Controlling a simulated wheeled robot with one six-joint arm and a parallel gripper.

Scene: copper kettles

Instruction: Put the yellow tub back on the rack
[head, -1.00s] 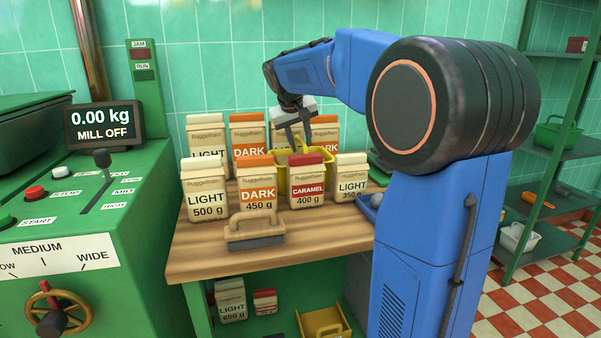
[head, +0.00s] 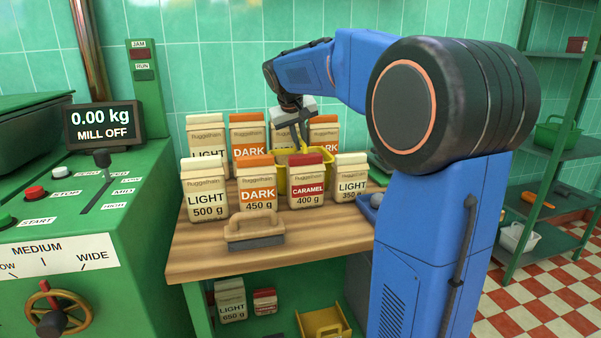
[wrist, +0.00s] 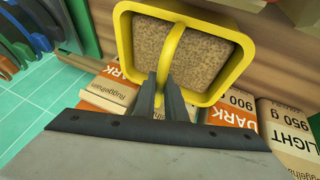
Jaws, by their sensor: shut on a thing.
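The yellow tub (head: 281,181) stands on the wooden table among the paper bags, mostly hidden by the front bags in the head view. In the wrist view the tub (wrist: 236,37) is filled with brown grains, and a yellow handle (wrist: 171,52) arches across it. My gripper (head: 301,146) comes down from above onto the tub. In the wrist view my gripper's fingers (wrist: 161,88) are shut on the handle. The green rack (head: 560,149) stands at the far right, with several shelves.
Bags crowd the tub, including a dark bag (head: 258,184) and a caramel bag (head: 307,184). A brush-like tool (head: 254,232) lies at the table's front. The rack holds a green tub (head: 552,137) and a white tub (head: 515,238). A yellow container (head: 325,323) is below the table.

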